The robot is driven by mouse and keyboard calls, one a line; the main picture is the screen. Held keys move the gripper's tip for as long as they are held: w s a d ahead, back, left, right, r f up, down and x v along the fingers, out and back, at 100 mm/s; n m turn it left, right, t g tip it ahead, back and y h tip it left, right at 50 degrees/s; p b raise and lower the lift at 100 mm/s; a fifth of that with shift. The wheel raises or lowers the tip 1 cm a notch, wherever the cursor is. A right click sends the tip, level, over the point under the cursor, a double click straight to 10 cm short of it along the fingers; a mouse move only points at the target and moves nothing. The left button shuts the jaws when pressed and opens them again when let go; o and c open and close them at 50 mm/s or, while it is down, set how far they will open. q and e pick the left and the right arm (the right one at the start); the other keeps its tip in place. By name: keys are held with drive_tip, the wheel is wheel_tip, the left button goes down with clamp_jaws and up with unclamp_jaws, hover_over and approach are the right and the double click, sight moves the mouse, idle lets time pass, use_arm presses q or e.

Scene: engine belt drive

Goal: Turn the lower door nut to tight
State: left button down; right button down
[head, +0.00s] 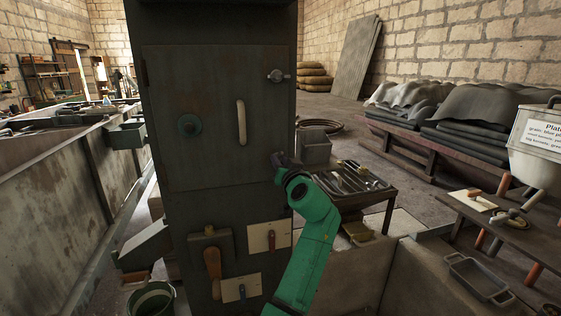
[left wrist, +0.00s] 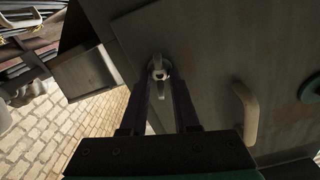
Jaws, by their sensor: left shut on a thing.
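The dark metal cabinet door (head: 205,80) is closed. The lower door nut (left wrist: 158,71) shows in the left wrist view as a small light metal piece with a lug, at the door's edge. My left gripper (head: 281,160) is at the lower right corner of the door, its fingers mostly hidden by my green arm. In the left wrist view my left gripper (left wrist: 162,86) has its two dark fingers either side of the lower nut, shut on it. My right gripper is not in view.
A pale door handle (head: 241,122) and a round green knob (head: 190,124) are on the door. A tool tray (head: 380,186) on a stand and a grey box (head: 314,148) stand right of the cabinet. Tools hang on the cabinet's lower front.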

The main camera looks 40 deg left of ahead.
use_arm(q)
drive_tip(key=m+p, duration=0.1)
drive_tip(key=m, duration=0.2)
drive_tip(key=shift+r+m, duration=0.1)
drive_tip(key=shift+m, duration=0.3)
drive_tip(key=m+p, duration=0.1)
drive_tip(key=m, duration=0.2)
drive_tip(key=shift+w+m+p, duration=0.1)
drive_tip(key=shift+m+p, duration=0.2)
drive_tip(key=shift+p, duration=0.05)
drive_tip(key=m+p, duration=0.3)
drive_tip(key=m, duration=0.2)
drive_tip(key=shift+m+p, duration=0.8)
drive_tip(key=shift+m, duration=0.4)
drive_tip(key=c, duration=1)
unclamp_jaws()
drive_tip(key=o, duration=0.4)
drive_tip(key=shift+c, duration=0.2)
drive_tip(key=shift+a+f, duration=0.15)
drive_tip(key=shift+f, duration=0.1)
